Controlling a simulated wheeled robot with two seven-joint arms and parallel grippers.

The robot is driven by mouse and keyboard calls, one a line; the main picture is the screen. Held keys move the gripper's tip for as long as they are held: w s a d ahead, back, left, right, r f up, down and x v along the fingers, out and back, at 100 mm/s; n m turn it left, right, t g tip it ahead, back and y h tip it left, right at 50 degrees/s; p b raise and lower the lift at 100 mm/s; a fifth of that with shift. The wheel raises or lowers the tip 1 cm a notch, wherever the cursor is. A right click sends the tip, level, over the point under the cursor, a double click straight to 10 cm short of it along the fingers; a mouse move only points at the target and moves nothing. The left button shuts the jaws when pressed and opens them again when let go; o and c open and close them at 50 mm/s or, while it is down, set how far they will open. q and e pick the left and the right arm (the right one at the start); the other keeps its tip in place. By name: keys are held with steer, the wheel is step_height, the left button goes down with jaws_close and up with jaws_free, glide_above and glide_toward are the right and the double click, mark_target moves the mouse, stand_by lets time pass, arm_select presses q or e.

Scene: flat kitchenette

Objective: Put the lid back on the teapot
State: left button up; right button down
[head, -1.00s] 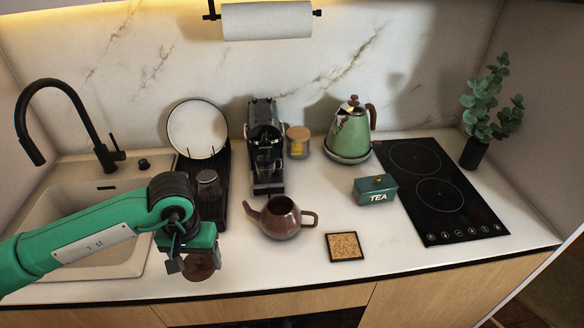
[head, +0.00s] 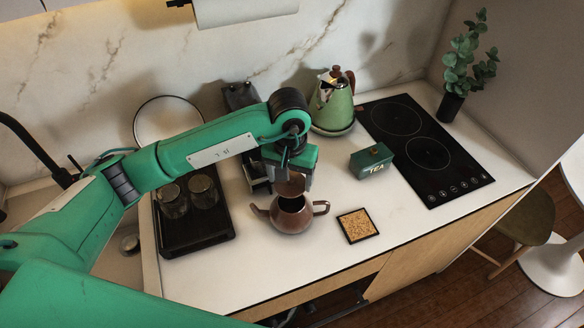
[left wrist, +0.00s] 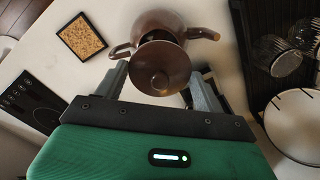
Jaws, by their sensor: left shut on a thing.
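The brown teapot (head: 291,219) stands upright on the white counter, its dark round opening showing in the head view, spout to the left and handle to the right. My left gripper (head: 290,180) is shut on the brown lid (head: 289,186) and holds it above and just behind the teapot's opening, apart from it as far as I can tell. In the left wrist view the round lid (left wrist: 160,69) sits between the fingers and covers part of the teapot (left wrist: 160,22). My right gripper is not in view.
A cork coaster (head: 357,225) lies right of the teapot. A green tea tin (head: 371,161) and black hob (head: 425,150) are farther right. A black drying rack (head: 195,235) with glasses stands left. A green kettle (head: 331,106) is behind.

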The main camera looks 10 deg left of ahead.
arm_select(q)
steer(key=shift+d, duration=0.2)
steer(key=shift+w+a+f, duration=0.1)
steer(key=shift+f, duration=2)
step_height(320, 180, down, 2)
steer(key=b, duration=0.3)
steer(key=shift+f, duration=0.1)
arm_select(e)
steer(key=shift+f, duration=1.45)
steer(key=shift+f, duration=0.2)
arm_select(q)
steer(key=shift+b, duration=0.6)
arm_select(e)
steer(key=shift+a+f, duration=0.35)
